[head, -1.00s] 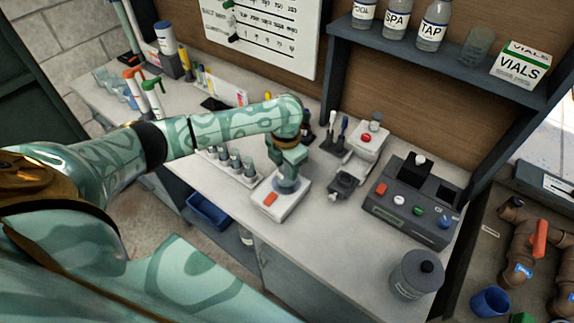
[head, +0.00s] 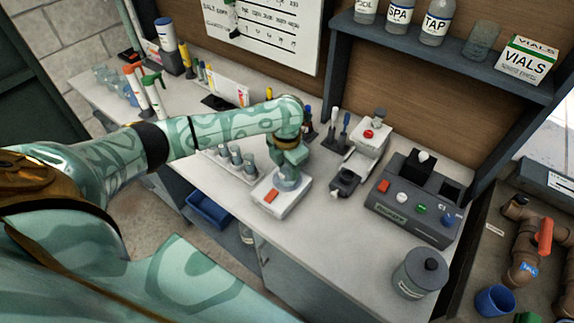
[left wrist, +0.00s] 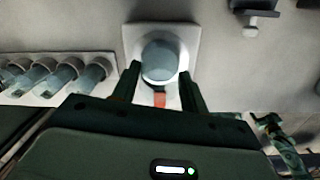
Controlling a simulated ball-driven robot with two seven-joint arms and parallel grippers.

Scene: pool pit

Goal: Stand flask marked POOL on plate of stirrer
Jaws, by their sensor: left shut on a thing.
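My left gripper (head: 289,168) reaches down over the stirrer (head: 272,206), a white flat box with an orange-red switch on its front. It is shut on a small grey-blue flask (head: 288,181), which shows as a round top between the two fingers in the left wrist view (left wrist: 160,60). The flask is upright over the stirrer's plate; whether it touches the plate I cannot tell. Its marking is not visible. The stirrer also shows in the left wrist view (left wrist: 190,38). My right gripper is not in view.
A rack (head: 226,163) of several grey vials stands left of the stirrer. A small white-and-black instrument (head: 346,181) and a dark box with coloured buttons (head: 412,200) stand to the right. A grey lidded pot (head: 420,275) is near the front edge. Bottles stand on the shelf.

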